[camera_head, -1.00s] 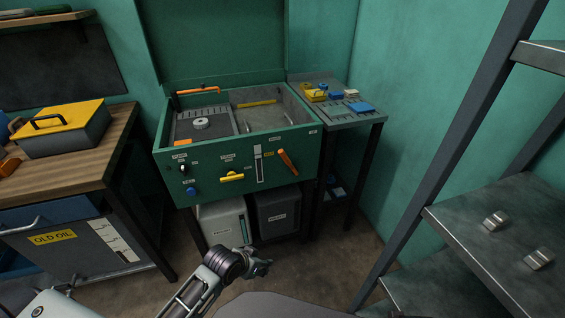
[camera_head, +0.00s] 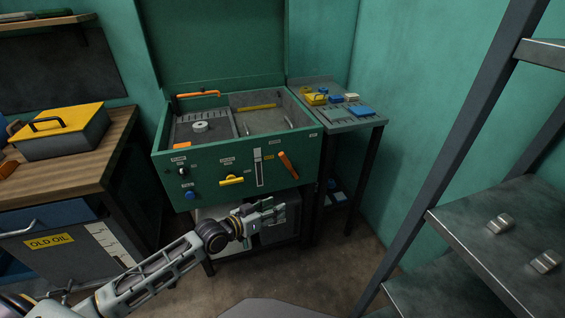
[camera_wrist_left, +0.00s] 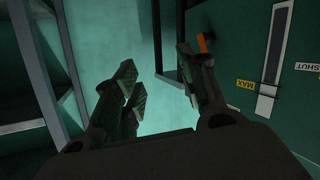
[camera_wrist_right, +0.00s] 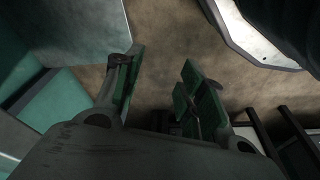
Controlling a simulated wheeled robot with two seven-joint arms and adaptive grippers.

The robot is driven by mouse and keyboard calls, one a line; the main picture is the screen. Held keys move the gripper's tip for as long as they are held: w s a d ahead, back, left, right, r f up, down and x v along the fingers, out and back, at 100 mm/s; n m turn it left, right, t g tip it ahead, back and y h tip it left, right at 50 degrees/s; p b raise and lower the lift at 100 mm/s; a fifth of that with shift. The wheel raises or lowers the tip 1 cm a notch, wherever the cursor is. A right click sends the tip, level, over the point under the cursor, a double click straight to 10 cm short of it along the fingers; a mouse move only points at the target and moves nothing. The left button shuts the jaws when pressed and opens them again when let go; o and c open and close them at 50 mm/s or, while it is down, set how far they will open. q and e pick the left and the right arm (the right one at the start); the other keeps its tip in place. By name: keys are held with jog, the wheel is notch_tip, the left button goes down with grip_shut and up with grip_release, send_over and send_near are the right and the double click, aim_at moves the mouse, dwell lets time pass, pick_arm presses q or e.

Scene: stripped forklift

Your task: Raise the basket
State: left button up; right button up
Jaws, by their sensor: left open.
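A green washer cabinet (camera_head: 225,150) stands at the centre with its lid open. A grey slotted tray, possibly the basket (camera_head: 188,127), sits in its left half with a round metal part (camera_head: 200,127) on it. An orange lever (camera_head: 288,165) is on the front panel's right, right of a slot gauge (camera_head: 258,167); the lever also shows in the left wrist view (camera_wrist_left: 203,43). My left gripper (camera_head: 274,210) is open and empty, below the front panel and lever, apart from them. My right gripper (camera_wrist_right: 157,88) is open and empty over the floor, outside the head view.
A side table (camera_head: 345,120) with small yellow and blue parts stands right of the cabinet. A wooden bench (camera_head: 95,165) with a yellow-lidded box (camera_head: 62,130) is at left. Metal shelving (camera_head: 500,230) is at right. Bins stand under the cabinet. Floor between is clear.

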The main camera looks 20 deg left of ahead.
pick_arm(q)
jog(key=w+a+r+n+t, duration=0.1)
jog(key=w+a+r+t, duration=0.2)
jog(key=w+a+r, duration=0.2)
jog(key=a+r, duration=0.1)
jog(key=a, duration=0.2)
jog(key=shift+w+r+n+t, duration=0.15)
jog(key=shift+w+n+t, duration=0.1)
jog(key=shift+n+t, duration=0.05)
pick_arm(e)
notch_tip(320, 180, down, 6)
jog(key=s, duration=0.2)
jog(key=shift+s+f, duration=0.2)
pick_arm(q)
jog(key=shift+w+d, duration=0.15)
jog(key=shift+w, duration=0.05)
pick_arm(e)
jog(key=shift+a, duration=0.1)
